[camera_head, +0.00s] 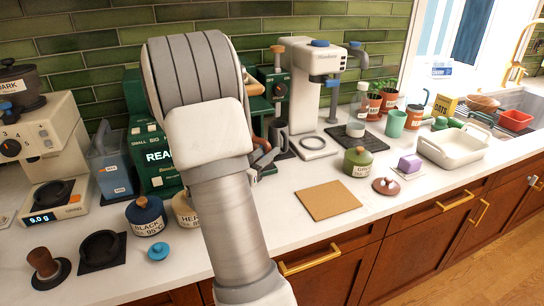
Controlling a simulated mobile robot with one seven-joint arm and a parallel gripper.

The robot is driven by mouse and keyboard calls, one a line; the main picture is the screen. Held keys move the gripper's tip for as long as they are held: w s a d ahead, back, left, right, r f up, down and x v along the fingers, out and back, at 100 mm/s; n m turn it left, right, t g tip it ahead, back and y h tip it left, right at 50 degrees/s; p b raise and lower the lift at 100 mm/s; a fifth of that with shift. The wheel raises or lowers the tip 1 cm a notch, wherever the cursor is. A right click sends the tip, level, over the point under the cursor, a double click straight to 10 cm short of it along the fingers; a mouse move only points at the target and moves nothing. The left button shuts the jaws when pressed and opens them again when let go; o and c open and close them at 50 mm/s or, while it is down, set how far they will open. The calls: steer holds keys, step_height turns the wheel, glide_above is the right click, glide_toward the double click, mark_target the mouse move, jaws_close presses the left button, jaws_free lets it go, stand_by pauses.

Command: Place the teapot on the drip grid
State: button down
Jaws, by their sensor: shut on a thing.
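My gripper (262,158) shows only in part, at the right edge of my arm, near the wall side of the counter. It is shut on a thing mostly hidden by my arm. A small reddish-brown piece (261,144) shows there; it looks like part of the teapot, but its body, spout and handle cannot be made out. A flat dark tray (372,144), which looks like the drip grid, lies on the counter to the right of the gripper, beyond the white machine. A small round grey-topped thing stands on it. The gripper is apart from this tray.
A dark grey jug (279,137) stands close beside my gripper. The white machine (300,95) with a ring on its base stands between gripper and tray. A green canister (359,162), reddish lid (385,186) and cork mat (329,201) lie in front. Plant pots (374,107) stand behind the tray.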

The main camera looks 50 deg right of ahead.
steer(key=w+d, duration=0.1)
steer(key=w, duration=0.2)
steer(key=w+d, duration=0.1)
steer(key=shift+w+d+r+p, duration=0.15)
steer(key=shift+w+d+p, duration=0.15)
steer(key=shift+p, duration=0.1)
steer(key=shift+f+b, duration=0.8)
steer(key=shift+f, duration=0.05)
steer(key=shift+s+a+f+b, duration=0.1)
steer(key=shift+f+b, duration=0.25)
stand_by(0.5)
steer(key=c, duration=0.7)
jaws_free()
steer(key=shift+f, duration=0.1)
steer(key=shift+a, duration=0.15)
steer(key=a, duration=0.5)
steer(key=s+a, duration=0.1)
steer(key=a, duration=1.1)
steer(key=shift+s+p, duration=0.3)
